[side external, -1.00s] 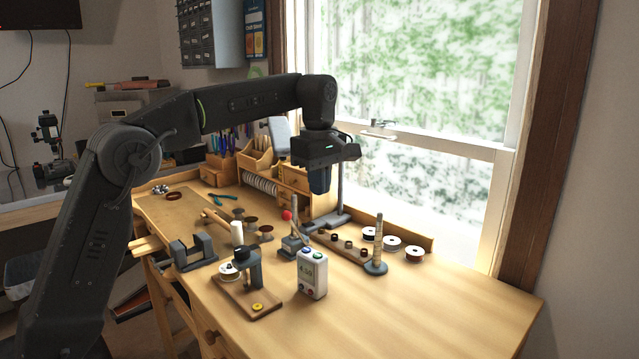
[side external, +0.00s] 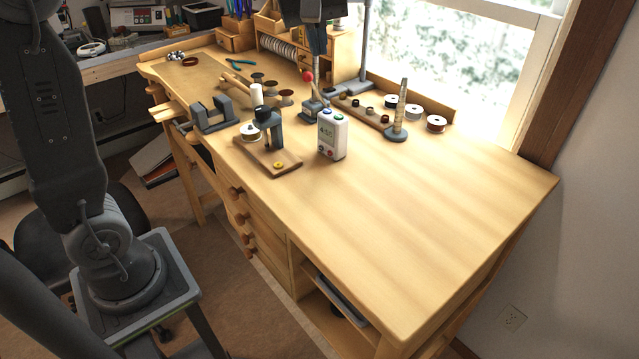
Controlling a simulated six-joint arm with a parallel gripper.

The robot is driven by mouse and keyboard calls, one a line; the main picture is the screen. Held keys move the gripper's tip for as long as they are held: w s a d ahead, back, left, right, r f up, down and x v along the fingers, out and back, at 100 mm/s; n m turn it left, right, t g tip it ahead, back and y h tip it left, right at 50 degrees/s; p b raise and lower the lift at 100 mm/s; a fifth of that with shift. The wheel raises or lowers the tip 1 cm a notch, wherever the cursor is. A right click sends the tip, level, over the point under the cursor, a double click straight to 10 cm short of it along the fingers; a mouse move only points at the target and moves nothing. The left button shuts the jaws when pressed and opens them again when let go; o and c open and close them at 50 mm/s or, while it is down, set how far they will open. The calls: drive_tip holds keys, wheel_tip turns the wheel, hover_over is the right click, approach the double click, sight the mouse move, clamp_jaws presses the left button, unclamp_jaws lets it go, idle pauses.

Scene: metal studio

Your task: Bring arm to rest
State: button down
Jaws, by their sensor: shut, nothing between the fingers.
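My gripper (side external: 318,42) shows at the top edge of the side view, pointing down with its fingers together and nothing held. It hangs over the back part of the wooden workbench (side external: 400,230), near a small red ball (side external: 308,76) on a stand. It looks apart from the bench things, though its exact height is hard to judge. Most of my forearm and wrist is cut off by the top of the picture. My lower arm and base stand at the left, beside the bench.
A white meter (side external: 332,135), a wooden board with a grey post (side external: 270,160), a grey vise (side external: 212,114), a ringed cone (side external: 399,112) and several spools (side external: 436,123) stand on the bench. A wooden organizer (side external: 345,55) is behind. The bench's right front is clear.

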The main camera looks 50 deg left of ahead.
drive_tip(key=s+d+f+m+t, duration=0.1)
drive_tip(key=s+f+m, duration=0.4)
drive_tip(key=s, duration=0.5)
drive_tip(key=s+d+f+m+t, duration=0.2)
drive_tip(key=s+f+m, duration=0.3)
drive_tip(key=s, duration=0.5)
drive_tip(key=m, duration=0.2)
drive_tip(key=shift+f+m+t, duration=0.3)
drive_tip(key=shift+f+t, duration=0.1)
